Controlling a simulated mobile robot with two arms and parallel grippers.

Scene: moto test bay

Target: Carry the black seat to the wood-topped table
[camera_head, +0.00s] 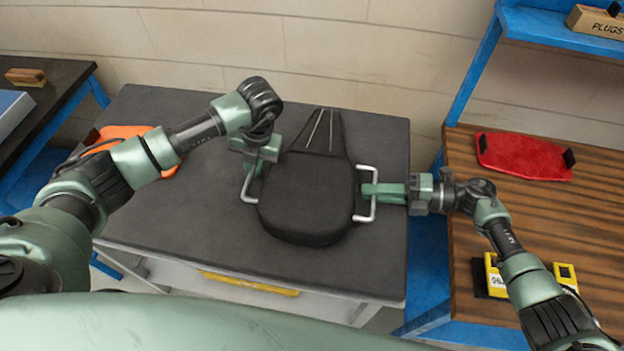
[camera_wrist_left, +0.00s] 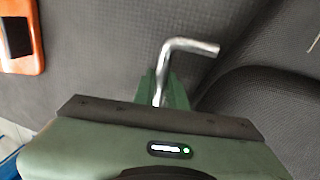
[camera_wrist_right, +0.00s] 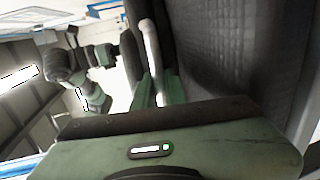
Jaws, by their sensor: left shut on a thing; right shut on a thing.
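The black seat (camera_head: 306,194) is over the middle of the dark-topped cart, its narrow tail with two pale rods pointing to the wall. It has a metal handle on each side. My left gripper (camera_head: 254,172) is shut on the left handle, which also shows between the fingers in the left wrist view (camera_wrist_left: 188,45). My right gripper (camera_head: 372,190) is shut on the right handle, seen in the right wrist view (camera_wrist_right: 151,58). I cannot tell whether the seat touches the cart top. The wood-topped table (camera_head: 505,225) stands at the right.
The dark-topped cart (camera_head: 375,140) also holds an orange part (camera_head: 122,132) at its left. On the wood-topped table are a red panel (camera_head: 524,156) at the back and yellow blocks (camera_head: 495,277) near the front. A blue shelf (camera_head: 560,32) with a PLUGS box stands above its back.

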